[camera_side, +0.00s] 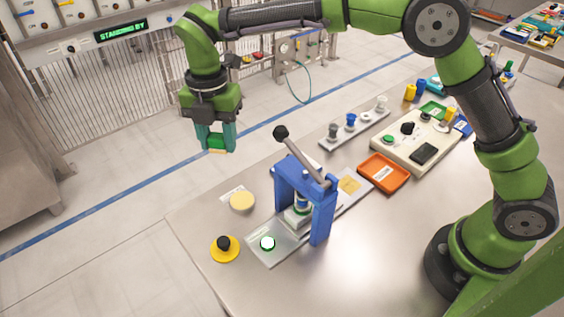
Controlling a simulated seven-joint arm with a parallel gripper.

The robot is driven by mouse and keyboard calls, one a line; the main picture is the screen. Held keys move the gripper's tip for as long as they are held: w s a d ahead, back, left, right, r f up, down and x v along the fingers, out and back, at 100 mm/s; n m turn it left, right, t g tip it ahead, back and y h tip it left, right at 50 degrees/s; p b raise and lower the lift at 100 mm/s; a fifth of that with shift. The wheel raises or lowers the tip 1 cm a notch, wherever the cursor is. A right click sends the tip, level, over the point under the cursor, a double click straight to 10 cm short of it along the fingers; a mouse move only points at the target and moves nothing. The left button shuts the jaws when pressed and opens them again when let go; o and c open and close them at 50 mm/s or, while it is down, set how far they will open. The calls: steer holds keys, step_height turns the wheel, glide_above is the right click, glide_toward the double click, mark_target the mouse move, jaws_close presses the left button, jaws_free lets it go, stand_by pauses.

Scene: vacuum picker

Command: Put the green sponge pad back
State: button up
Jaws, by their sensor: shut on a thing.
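My gripper (215,143) hangs high at the left of the work table, with its fingers pointing down. It is shut on the green sponge pad (216,142), which shows between the teal fingers with a thin yellowish strip below. The fingers hide part of the pad. In the picture the pad appears against the floor beyond the table's back edge, clear of any surface. A round cream disc (242,201) lies on a pale labelled card at the table's left edge, below and right of the gripper.
A blue press (322,217) with a raised black-knobbed lever stands right of the gripper. A yellow disc with black knob (225,249) sits at the front left. An orange tray (384,173), a cup rack (353,130) and a beige control box (416,137) stand further right.

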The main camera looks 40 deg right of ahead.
steer(key=n, duration=0.1)
glide_above(207, 219)
steer(key=f, duration=0.1)
step_height(207, 219, down, 11)
steer(key=shift+s+r, duration=0.1)
steer(key=shift+r, duration=0.1)
steer(key=shift+f, duration=2.3)
steer(key=shift+f, duration=0.1)
steer(key=o, duration=0.9)
